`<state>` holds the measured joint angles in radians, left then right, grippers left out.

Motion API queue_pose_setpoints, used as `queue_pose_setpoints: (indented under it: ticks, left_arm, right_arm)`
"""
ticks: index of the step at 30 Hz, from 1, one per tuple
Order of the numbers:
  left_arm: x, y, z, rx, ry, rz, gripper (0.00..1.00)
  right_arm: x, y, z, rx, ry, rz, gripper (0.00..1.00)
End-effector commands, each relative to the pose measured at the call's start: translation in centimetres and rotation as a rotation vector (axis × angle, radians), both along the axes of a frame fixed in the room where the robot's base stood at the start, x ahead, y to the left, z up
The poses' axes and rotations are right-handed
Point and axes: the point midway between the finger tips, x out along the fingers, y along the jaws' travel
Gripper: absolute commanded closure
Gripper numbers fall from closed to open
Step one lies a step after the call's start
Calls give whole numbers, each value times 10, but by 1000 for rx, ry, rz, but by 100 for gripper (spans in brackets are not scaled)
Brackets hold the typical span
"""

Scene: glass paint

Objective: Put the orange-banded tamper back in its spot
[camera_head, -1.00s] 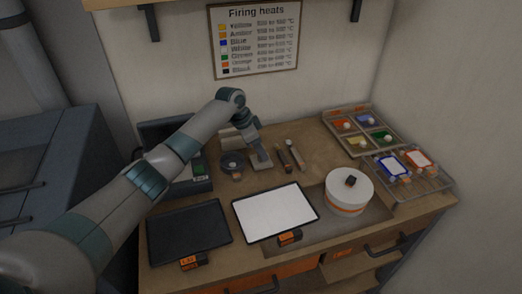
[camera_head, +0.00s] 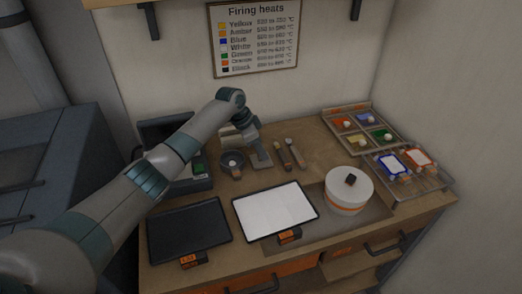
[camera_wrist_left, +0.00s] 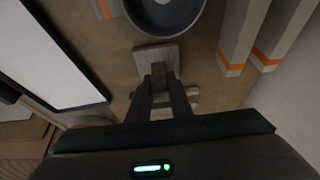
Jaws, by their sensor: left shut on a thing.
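My left gripper (camera_head: 261,160) is low over the worktop, right of the dark round bowl (camera_head: 232,160). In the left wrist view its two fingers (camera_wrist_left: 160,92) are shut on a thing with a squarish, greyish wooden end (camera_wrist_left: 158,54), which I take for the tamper. The bowl's edge (camera_wrist_left: 168,22) is just beyond that end. I cannot tell whether the held thing touches the worktop. My right gripper is not in view.
Two slim tools (camera_head: 297,155) lie right of the gripper. Pale bars with orange bands (camera_wrist_left: 233,50) show in the wrist view. A white panel (camera_head: 275,212) and dark panel (camera_head: 187,234) lie in front. A white drum (camera_head: 348,190) and colour tray (camera_head: 362,132) stand right.

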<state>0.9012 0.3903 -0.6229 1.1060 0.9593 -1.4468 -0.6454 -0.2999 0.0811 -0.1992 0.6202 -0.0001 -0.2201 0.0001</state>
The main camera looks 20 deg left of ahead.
Motion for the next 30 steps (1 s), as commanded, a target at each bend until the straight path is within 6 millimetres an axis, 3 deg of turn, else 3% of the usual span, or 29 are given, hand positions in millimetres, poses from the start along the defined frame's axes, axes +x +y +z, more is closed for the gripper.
queue_pose_setpoints:
  ticks: [14, 15, 17, 30]
  left_arm:
    - [0, 0, -4, 0, -1, 0, 99]
    - [0, 0, -3, 0, -1, 0, 72]
    - [0, 0, -3, 0, -1, 0, 60]
    - [-1, 1, -1, 0, 0, 0, 60]
  right_arm:
    - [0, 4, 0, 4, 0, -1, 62]
    - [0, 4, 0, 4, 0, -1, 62]
    - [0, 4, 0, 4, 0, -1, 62]
    - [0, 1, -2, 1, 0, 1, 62]
